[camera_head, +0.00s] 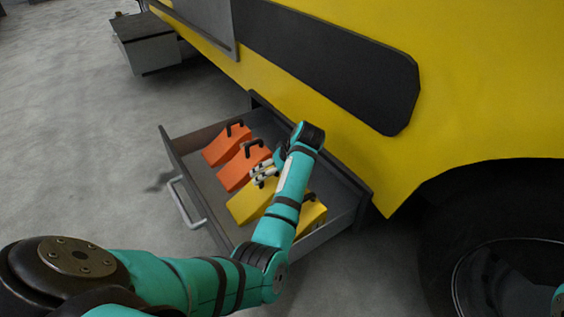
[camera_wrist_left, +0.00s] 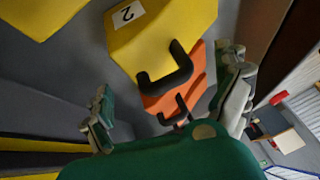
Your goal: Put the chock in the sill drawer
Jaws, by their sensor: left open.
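The sill drawer (camera_head: 207,190) is pulled open under the yellow vehicle body. In it lie two orange chocks (camera_head: 226,146) (camera_head: 238,171) with black handles, and two yellow chocks (camera_head: 250,203) (camera_head: 312,214), partly hidden by my left arm. Orange chocks (camera_wrist_left: 188,85) show beyond.
A black wheel (camera_head: 505,245) stands at the right. The yellow vehicle side (camera_head: 470,70) rises behind the drawer. The drawer's handle (camera_head: 183,204) sticks out at the front. A grey box-like unit (camera_head: 150,48) is at the upper left. Grey floor (camera_head: 80,130) is clear at the left.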

